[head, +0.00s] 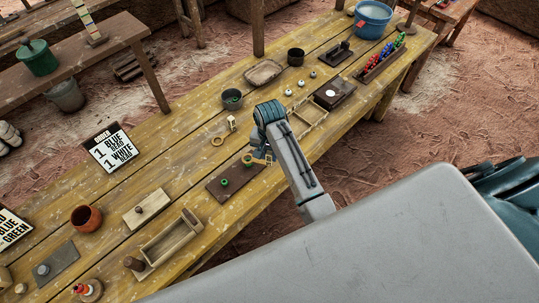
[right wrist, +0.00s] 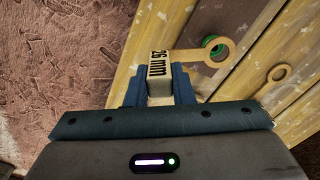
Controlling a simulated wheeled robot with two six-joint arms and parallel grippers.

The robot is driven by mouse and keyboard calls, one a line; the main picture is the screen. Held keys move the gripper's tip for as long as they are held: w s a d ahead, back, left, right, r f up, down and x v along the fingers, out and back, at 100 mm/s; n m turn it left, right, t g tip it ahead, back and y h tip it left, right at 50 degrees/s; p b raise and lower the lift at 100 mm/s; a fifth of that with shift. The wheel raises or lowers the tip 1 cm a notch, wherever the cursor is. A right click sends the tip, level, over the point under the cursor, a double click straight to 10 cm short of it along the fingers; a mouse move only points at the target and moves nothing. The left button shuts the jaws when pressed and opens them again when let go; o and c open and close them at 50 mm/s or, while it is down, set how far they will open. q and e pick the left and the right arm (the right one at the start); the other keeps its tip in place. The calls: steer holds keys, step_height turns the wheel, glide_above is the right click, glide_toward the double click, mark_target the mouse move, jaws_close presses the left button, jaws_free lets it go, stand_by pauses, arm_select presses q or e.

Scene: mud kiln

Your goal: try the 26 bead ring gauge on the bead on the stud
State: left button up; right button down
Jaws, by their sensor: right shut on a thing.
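My right gripper (head: 263,153) is shut on the block handle of the ring gauge (right wrist: 160,70) marked "26 mm". Its flat tan ring (right wrist: 226,57) sticks out beyond the jaws. A green bead (right wrist: 209,42) shows at the ring, partly covered by it; I cannot tell whether the ring is around the bead or only above it. My left gripper is out of view.
Another ring gauge (head: 217,141) lies on the table behind the board; its ring also shows in the wrist view (right wrist: 287,69). An open wooden box (head: 170,240) is at the front left.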

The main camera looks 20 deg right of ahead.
steer(key=shift+r, duration=1.2)
